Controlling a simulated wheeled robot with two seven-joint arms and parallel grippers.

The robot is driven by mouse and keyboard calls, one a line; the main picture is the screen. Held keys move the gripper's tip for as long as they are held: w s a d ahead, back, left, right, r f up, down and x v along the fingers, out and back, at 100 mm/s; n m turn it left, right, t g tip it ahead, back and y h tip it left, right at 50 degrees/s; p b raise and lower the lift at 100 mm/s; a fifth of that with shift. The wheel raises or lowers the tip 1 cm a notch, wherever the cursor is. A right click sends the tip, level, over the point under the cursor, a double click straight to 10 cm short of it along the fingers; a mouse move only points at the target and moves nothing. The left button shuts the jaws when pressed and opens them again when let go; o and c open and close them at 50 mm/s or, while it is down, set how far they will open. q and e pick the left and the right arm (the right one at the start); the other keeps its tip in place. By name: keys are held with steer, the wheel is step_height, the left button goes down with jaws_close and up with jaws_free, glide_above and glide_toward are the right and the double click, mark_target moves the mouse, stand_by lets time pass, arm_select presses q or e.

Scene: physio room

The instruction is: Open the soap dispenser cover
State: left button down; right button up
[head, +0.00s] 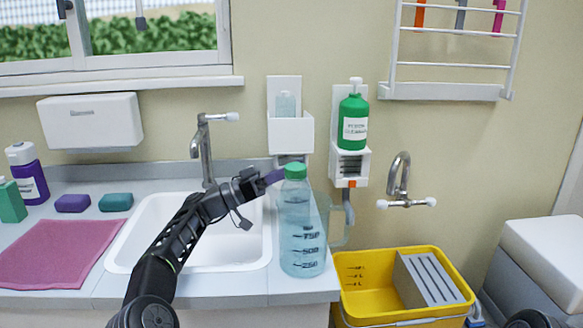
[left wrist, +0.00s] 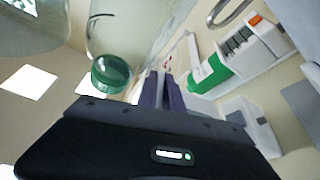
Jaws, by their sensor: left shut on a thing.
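The soap dispenser (head: 284,82) is a white wall unit behind the sink with a pale clear bottle (head: 286,106) in it. Its white front cover (head: 290,133) sits low and forward, leaving the bottle's top exposed. My left gripper (head: 275,177) is below and in front of the dispenser, beside the green cap of a large clear water bottle. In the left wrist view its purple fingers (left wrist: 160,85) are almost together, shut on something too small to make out. The fingertips are partly hidden by the bottle in the head view. My right gripper is out of view.
The water bottle (head: 302,235) stands on the counter's right edge, close to my left gripper. A second dispenser (head: 349,165) holds a green bottle (head: 354,122). Taps, a white sink (head: 240,245) and a yellow bucket (head: 360,305) are nearby. A pink cloth lies left.

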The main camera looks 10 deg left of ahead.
arm_select(q)
steer(key=shift+d, duration=0.15)
steer(key=c, duration=1.7)
jaws_free()
steer(key=shift+w+d+f, duration=0.1)
steer(key=shift+w, duration=0.05)
steer(key=shift+o, duration=1)
steer(key=shift+a, duration=0.25)
steer(key=shift+a+f, duration=0.15)
steer(key=shift+a, duration=0.1)
steer(key=s+a+b, duration=0.1)
steer(key=s+a, duration=0.3)
steer(key=a, duration=0.7)
steer(key=shift+a, duration=0.35)
